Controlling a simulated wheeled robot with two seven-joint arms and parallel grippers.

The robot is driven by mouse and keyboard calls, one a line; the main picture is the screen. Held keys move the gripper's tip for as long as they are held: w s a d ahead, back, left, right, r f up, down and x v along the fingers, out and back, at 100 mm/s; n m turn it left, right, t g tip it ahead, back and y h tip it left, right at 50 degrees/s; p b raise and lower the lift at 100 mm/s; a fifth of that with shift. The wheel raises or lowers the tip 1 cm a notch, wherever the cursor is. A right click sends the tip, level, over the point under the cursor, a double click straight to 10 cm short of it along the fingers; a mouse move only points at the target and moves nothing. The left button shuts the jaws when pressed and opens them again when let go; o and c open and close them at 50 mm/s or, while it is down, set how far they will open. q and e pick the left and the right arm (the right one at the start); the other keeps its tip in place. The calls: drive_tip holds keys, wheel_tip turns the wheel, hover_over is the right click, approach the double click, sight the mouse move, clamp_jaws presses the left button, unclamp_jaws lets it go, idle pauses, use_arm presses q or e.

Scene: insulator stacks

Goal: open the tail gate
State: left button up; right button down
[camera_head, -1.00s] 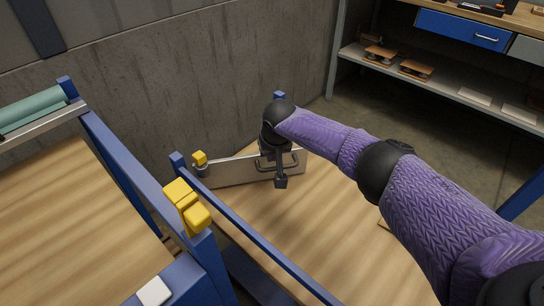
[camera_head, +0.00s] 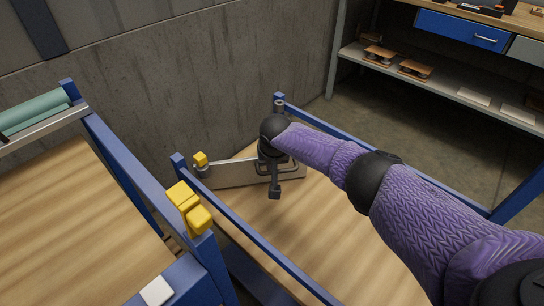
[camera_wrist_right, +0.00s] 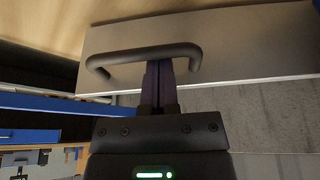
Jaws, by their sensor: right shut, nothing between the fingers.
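The tail gate (camera_head: 232,174) is a flat grey panel standing at the far end of the right cart's wooden bed. Its left end is by a post with a yellow cap (camera_head: 201,159); its right end stands apart from the far right post (camera_head: 280,104). My right gripper (camera_head: 273,174) is at the gate's handle, partly hidden by my arm. In the right wrist view the closed fingers (camera_wrist_right: 158,82) reach inside the dark looped handle (camera_wrist_right: 140,54), against the grey panel (camera_wrist_right: 235,42). Whether they touch the bar is unclear. My left gripper is out of view.
A second blue cart (camera_head: 140,180) with yellow blocks (camera_head: 190,207) and a green roll (camera_head: 35,112) stands close on the left. A concrete wall (camera_head: 200,90) is behind. A workbench (camera_head: 450,85) with shelves stands at the back right, with open floor before it.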

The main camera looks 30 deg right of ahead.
use_arm(q)
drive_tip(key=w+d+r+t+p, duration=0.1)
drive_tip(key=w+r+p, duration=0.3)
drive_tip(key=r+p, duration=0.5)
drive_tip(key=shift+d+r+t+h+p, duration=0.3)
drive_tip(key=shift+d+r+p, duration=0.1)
drive_tip(key=shift+p, duration=0.05)
use_arm(e)
drive_tip(key=s+a+m+g+h, duration=0.1)
drive_tip(key=s+a+m, duration=0.4)
drive_tip(key=s+a, duration=0.1)
drive_tip(key=shift+s+m+h, duration=0.3)
drive_tip(key=shift+s, duration=0.3)
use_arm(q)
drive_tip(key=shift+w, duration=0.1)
